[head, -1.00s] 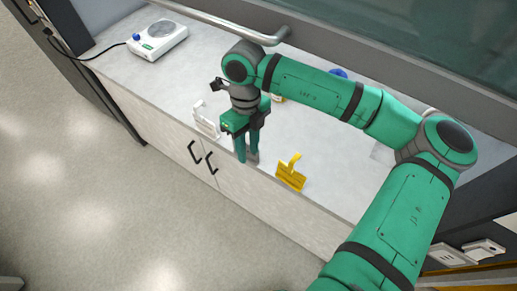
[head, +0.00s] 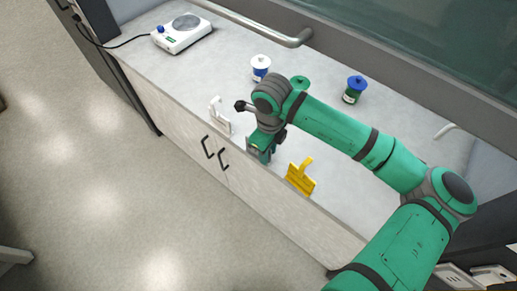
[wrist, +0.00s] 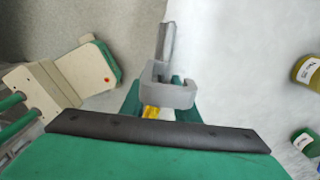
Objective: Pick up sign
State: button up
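My gripper (head: 262,152) points down at the counter's front edge, between a white sign (head: 219,116) on its left and a yellow sign (head: 300,179) on its right. A grey sign-like piece with a hooked top (wrist: 168,90) lies right at the fingers in the wrist view. In that view my gripper's (wrist: 160,105) two green fingers stand apart, with the grey piece over and between them. A bit of yellow shows below it between the fingers. The fingertips and the lower part of the grey piece are mostly hidden, and I cannot tell whether they touch.
A white-and-blue bottle (head: 260,68) and a green bottle with a blue cap (head: 355,90) stand behind on the counter (head: 180,82). A hotplate-like device (head: 182,33) with a cable sits at the far left. A rail (head: 260,25) runs along the back.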

jog(key=shift+f, duration=0.4)
grip_shut()
jog(key=shift+r, duration=0.2)
